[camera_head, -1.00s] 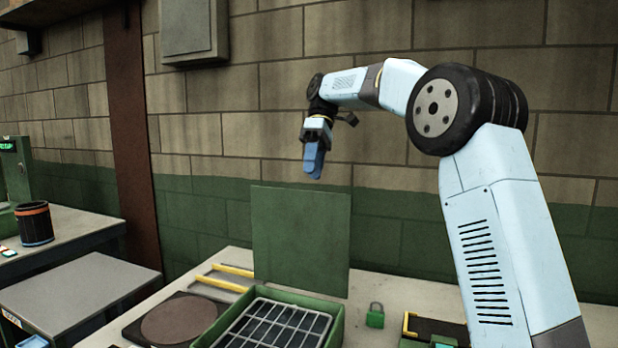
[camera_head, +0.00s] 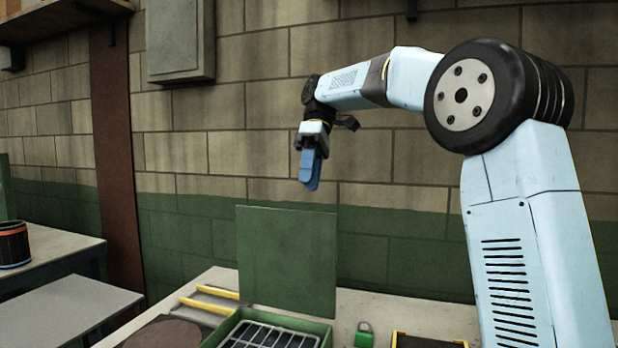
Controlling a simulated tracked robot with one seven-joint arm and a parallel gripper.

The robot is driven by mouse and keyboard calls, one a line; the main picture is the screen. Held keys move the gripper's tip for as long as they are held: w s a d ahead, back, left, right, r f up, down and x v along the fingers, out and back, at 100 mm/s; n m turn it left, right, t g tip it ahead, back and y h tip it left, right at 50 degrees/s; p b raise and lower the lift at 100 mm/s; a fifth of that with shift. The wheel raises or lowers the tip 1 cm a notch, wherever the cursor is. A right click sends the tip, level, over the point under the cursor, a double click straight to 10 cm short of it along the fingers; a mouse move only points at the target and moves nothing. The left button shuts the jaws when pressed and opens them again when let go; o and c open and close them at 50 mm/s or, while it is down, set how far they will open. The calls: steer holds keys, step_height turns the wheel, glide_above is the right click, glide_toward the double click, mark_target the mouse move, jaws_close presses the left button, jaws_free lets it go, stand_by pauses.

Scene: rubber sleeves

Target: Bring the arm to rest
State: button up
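My gripper (camera_head: 309,170) hangs at the end of my raised arm, pointing down, above the workbench and in front of the brick wall. Its blue fingers appear close together, but the view is too small and side-on to tell whether a gap lies between them. No object shows clearly in the fingers. My arm rises at the right and bends over to the left. The gripper is apart from the green upright panel (camera_head: 286,262) below it.
A green crate (camera_head: 226,328) with a wire grid stands on the workbench (camera_head: 402,308). A green padlock (camera_head: 364,336) and a yellow-edged dark box (camera_head: 428,341) lie to its right. A grey wall cabinet (camera_head: 176,40) hangs at upper left. The air around the gripper is free.

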steer(key=s+d+f+m+t+h, duration=0.1)
steer(key=s+d+f+m+t, duration=0.4)
steer(key=s, duration=0.7)
steer(key=s+d+f+m+t+h, duration=0.1)
steer(key=s+d+f+m+t, duration=0.4)
steer(key=s+d+f+m, duration=0.4)
steer(key=s+d+f, duration=0.4)
steer(key=d, duration=0.3)
steer(key=shift+d+t, duration=0.25)
steer(key=shift+t, duration=0.15)
steer(key=shift+s, duration=0.1)
